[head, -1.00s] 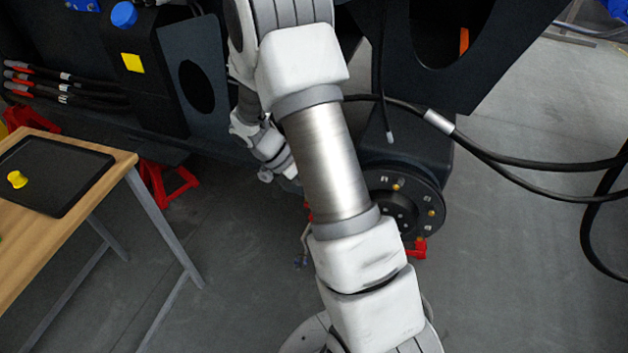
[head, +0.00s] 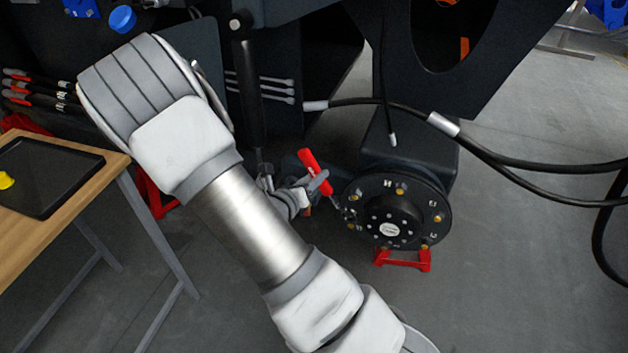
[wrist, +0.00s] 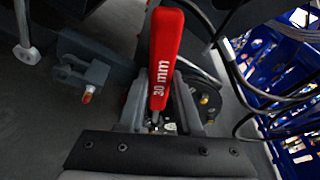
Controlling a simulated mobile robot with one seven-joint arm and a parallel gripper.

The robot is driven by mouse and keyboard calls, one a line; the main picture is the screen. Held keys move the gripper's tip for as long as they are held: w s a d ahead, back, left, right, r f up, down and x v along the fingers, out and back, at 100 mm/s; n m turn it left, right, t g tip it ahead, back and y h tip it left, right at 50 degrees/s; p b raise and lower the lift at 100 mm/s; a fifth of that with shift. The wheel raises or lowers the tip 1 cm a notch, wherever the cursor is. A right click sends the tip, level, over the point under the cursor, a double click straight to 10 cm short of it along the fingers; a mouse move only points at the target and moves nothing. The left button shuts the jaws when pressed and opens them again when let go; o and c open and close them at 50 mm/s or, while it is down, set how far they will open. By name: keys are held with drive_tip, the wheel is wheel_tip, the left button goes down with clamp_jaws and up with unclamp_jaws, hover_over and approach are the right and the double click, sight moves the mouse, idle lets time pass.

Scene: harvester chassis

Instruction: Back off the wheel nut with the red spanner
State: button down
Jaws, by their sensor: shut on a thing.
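The wheel hub (head: 412,226) is a black disc with several brass-coloured nuts near its rim, such as the upper nut (head: 400,191). My gripper (head: 318,188) is left of the hub and shut on the red spanner (head: 307,160). The spanner's red handle sticks up past the fingers, and its metal end reaches the hub's left edge. Whether it sits on a nut there is too small to tell. In the wrist view the red handle (wrist: 164,60) reads "30 mm" and stands between the fingers (wrist: 165,108). The spanner's far end is mostly hidden there.
A wooden table (head: 100,185) with a black tray (head: 60,190) stands at the left. Black hoses (head: 510,165) hang to the right of the hub. A red stand (head: 403,260) is under the hub. A blue crate (wrist: 290,90) shows at the wrist view's right.

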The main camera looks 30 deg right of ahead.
drive_tip(key=shift+r, duration=0.15)
drive_tip(key=shift+a+r+p, duration=0.1)
drive_tip(key=shift+r+p, duration=0.05)
drive_tip(key=shift+p, duration=0.35)
drive_tip(key=w+d, duration=0.3)
drive_tip(key=shift+w+d, duration=0.1)
drive_tip(key=shift+d, duration=0.2)
drive_tip(key=shift+w+d, duration=0.1)
drive_tip(key=shift+d, duration=0.1)
idle(0.5)
drive_tip(key=shift+w+d, duration=0.9)
drive_tip(key=shift+d, duration=0.15)
drive_tip(key=shift+w, duration=0.1)
